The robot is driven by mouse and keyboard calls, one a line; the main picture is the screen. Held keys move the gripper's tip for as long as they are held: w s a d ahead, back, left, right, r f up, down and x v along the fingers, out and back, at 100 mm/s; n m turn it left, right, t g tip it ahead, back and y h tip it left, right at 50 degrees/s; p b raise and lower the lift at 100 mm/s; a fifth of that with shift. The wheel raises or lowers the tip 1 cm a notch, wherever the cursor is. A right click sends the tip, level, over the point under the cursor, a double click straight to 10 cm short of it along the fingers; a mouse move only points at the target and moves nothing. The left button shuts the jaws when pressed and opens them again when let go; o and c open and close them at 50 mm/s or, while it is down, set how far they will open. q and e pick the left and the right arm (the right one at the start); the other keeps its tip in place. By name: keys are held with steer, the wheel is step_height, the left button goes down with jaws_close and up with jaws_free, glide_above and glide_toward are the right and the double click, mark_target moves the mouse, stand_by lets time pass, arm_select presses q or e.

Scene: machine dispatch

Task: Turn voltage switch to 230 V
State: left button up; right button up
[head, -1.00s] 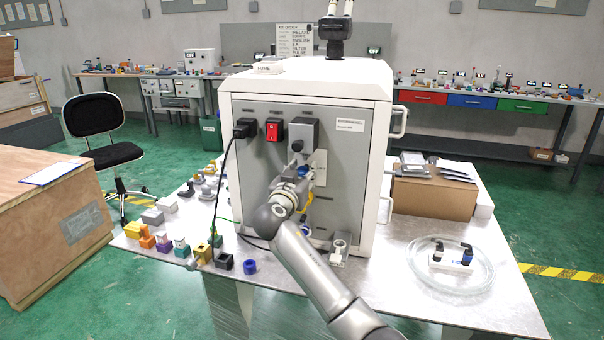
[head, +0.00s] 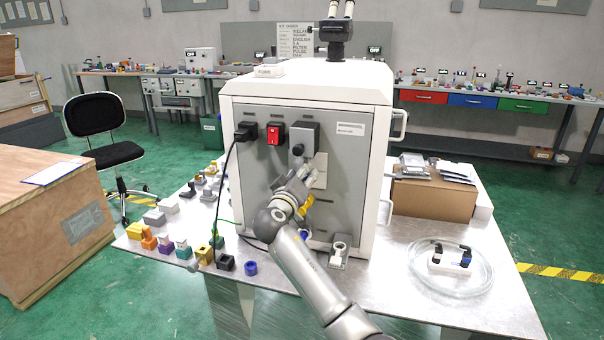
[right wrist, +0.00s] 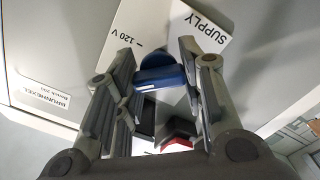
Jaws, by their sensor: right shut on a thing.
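The voltage switch is a blue knob (right wrist: 162,77) on the machine's panel, seen in the right wrist view. Beside it are a white label reading "120 V" with a tick mark (right wrist: 130,32) and a label reading "SUPPLY" (right wrist: 208,32). No 230 V mark is readable. My right gripper (right wrist: 158,84) is shut on the blue knob, one finger on each side. In the head view my right gripper (head: 312,178) is at the grey back panel (head: 345,200) of the white machine (head: 380,90) and hides the knob. My left gripper is not in view.
Above the gripper, the panel carries a black plug with cable (head: 246,131), a red rocker switch (head: 273,133) and a grey box with a round knob (head: 303,138). Small coloured parts lie at the table's left.

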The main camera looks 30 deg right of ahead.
steer(key=n+p, duration=0.3)
steer(key=n, duration=0.2)
steer(key=shift+n, duration=0.3)
steer(key=shift+f+n+p, duration=0.2)
steer(key=shift+n+p, duration=0.95)
steer(key=shift+n, duration=0.85)
steer(key=o, duration=1)
steer(key=v, duration=1.2)
steer(key=shift+w, duration=0.1)
